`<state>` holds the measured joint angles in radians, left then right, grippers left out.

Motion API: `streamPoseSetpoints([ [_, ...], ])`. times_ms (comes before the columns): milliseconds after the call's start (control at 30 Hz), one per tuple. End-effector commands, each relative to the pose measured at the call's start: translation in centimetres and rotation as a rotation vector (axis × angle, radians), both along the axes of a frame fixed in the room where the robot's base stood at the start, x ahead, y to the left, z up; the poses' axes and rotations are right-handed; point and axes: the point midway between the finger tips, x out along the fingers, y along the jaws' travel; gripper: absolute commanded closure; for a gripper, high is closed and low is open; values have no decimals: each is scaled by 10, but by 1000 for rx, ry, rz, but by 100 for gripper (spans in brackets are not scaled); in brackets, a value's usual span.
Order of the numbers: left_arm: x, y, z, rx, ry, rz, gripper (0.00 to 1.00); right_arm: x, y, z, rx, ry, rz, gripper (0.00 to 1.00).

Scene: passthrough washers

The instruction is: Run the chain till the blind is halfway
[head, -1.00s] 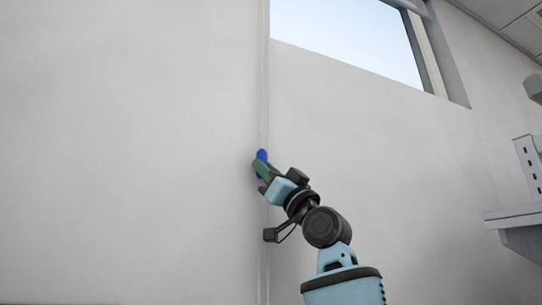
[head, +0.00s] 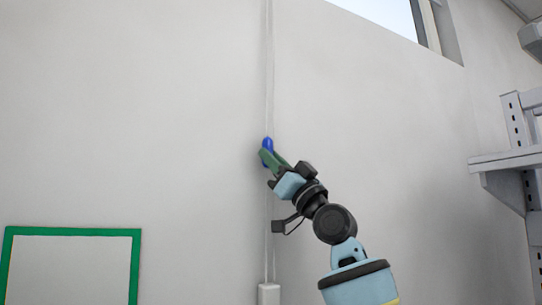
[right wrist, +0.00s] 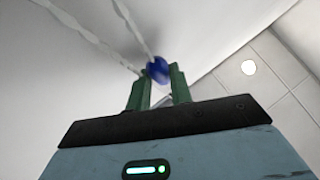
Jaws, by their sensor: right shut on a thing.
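The pale chain (head: 268,60) hangs in two thin strands down the wall; both strands also show in the right wrist view (right wrist: 133,26). A blue bead (head: 267,143) is on the chain. My right gripper (head: 268,157) is shut at the chain with its green fingers. In the right wrist view the blue bead (right wrist: 158,70) sits at the fingertips, between the two fingers. The window (head: 385,12) is cut off at the top, and its visible pane is clear; I cannot see the blind. My left gripper is out of view.
A white fitting (head: 269,293) sits at the bottom of the chain. A green-framed panel (head: 75,231) is on the wall at lower left. A grey shelf rack (head: 505,160) stands at the right. The wall around the chain is bare.

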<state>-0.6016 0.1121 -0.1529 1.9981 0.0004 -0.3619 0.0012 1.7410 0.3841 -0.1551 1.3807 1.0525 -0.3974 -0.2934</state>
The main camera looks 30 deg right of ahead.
Motion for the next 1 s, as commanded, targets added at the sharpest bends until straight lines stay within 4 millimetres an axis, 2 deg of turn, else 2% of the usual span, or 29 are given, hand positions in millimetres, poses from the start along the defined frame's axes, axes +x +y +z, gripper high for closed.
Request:
streamPoseSetpoints([
  [333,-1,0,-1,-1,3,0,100,1,0,-1,-2,2,-1,100],
  [367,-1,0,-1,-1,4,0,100,1,0,-1,-2,3,-1,76],
  [433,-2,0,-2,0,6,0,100,1,0,-1,-2,2,-1,69],
  [767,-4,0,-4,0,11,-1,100,-1,-1,-3,-1,3,-1,69],
  [1000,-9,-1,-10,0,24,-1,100,-15,-9,-23,-3,4,-4,69],
])
